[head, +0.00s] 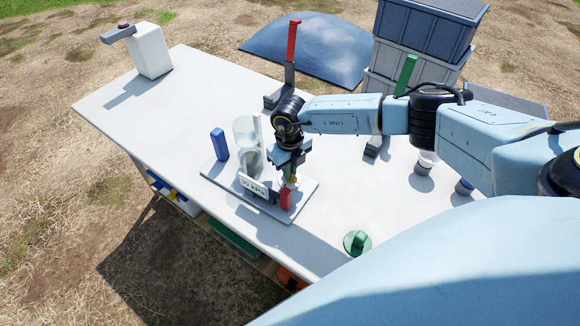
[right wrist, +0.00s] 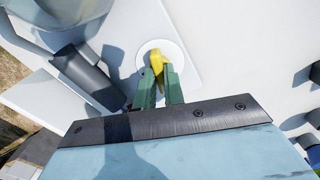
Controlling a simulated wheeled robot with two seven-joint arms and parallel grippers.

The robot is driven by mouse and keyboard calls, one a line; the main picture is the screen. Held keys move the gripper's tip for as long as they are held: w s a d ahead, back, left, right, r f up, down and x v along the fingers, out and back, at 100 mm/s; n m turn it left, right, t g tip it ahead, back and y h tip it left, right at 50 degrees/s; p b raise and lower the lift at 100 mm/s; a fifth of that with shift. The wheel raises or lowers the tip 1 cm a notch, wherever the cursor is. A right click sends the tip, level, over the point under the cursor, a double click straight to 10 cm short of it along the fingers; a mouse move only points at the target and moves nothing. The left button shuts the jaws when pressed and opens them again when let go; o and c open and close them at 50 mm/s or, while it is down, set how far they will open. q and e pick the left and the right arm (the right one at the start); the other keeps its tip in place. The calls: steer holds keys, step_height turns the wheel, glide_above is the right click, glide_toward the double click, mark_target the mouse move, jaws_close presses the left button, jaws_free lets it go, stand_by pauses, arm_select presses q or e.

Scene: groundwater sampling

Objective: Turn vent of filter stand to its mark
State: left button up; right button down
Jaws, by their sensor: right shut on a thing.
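The filter stand (head: 234,191) is a light grey plate on the white table, with clear cylinders (head: 247,133), a blue upright block (head: 219,144), a small lettered sign (head: 254,187) and a red block (head: 286,199). My right gripper (head: 290,178) reaches down over the right part of the stand. In the right wrist view its green fingers (right wrist: 160,88) are shut on the yellow vent handle (right wrist: 157,60), which sits on a round white disc (right wrist: 178,50). I cannot make out the mark. My left gripper is not in view.
A red-handled upright (head: 291,42) and a green-handled one (head: 405,75) stand behind my right arm. A round green-topped item (head: 357,243) lies near the front edge. A white dispenser-like post (head: 150,50) stands far left. The table's left part is clear.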

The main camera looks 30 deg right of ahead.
steer(key=m+p, duration=0.7)
steer(key=m, duration=0.5)
steer(key=shift+r, duration=0.2)
steer(key=shift+m+p, duration=0.35)
steer(key=shift+m, duration=0.45)
steer(key=shift+f+m, duration=0.2)
steer(key=shift+m, duration=0.2)
steer(key=c, duration=1.4)
jaws_free()
steer(key=shift+r, duration=0.1)
step_height(320, 180, up, 13)
steer(key=p, duration=0.2)
